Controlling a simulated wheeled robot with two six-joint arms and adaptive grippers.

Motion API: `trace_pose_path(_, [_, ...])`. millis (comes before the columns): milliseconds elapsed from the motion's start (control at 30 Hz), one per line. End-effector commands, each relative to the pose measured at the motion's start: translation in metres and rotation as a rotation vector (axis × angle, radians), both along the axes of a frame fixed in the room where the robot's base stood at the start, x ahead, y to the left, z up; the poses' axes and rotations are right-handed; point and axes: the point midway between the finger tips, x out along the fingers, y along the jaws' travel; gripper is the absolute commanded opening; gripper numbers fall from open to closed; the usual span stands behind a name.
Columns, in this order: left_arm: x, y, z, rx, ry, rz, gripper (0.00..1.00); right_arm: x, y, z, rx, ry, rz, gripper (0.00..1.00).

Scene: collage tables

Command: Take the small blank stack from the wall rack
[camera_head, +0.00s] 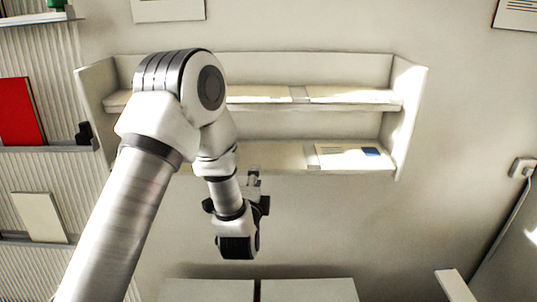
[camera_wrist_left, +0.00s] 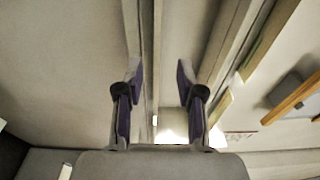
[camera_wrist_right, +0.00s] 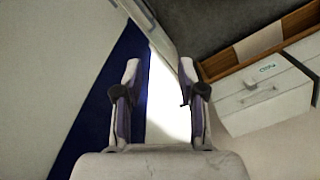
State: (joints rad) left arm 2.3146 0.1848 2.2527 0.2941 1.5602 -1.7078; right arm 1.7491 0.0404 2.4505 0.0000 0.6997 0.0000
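The white wall rack (camera_head: 412,95) has two shelves. Thin pale sheets or stacks lie on the upper shelf, one left of centre (camera_head: 258,94) and one at right (camera_head: 348,95). On the lower shelf, a plain pale area (camera_head: 285,156) lies beside a printed sheet with a blue patch (camera_head: 345,156). I cannot tell which is the small blank stack. My left gripper (camera_head: 254,176) is in front of the lower shelf's edge; its arm hides the rack's left part. In the left wrist view it is open (camera_wrist_left: 159,75), holding nothing visible. My right gripper (camera_wrist_right: 159,72) is open and empty.
Ribbed panels with ledges at left hold a red board (camera_head: 20,112) and a cream board (camera_head: 40,217). A white surface (camera_head: 310,290) with a dark gap stands below the rack. The right wrist view shows white drawers (camera_wrist_right: 265,103).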

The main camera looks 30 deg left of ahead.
Motion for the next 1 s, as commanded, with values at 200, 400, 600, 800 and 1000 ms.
trace_pose_path(200, [0.033,0.019,0.002,-0.003,0.001,0.0,0.38,0.001,0.0,0.023,0.0,-0.002,0.0,0.4])
trace_pose_path(400, [0.04,0.021,-0.002,-0.002,0.002,-0.002,0.38,0.001,0.0,0.023,0.0,-0.002,0.001,0.4])
trace_pose_path(600, [0.04,0.021,-0.002,-0.003,0.003,-0.002,0.0,0.001,0.0,0.022,0.0,-0.001,0.0,0.4])
trace_pose_path(800, [0.04,0.021,-0.002,-0.003,0.001,-0.002,0.0,0.001,0.0,0.022,0.0,-0.002,0.0,0.4])
trace_pose_path(1000, [0.039,0.021,-0.001,-0.003,0.003,-0.002,0.0,0.001,0.0,0.024,0.0,-0.002,0.0,0.4])
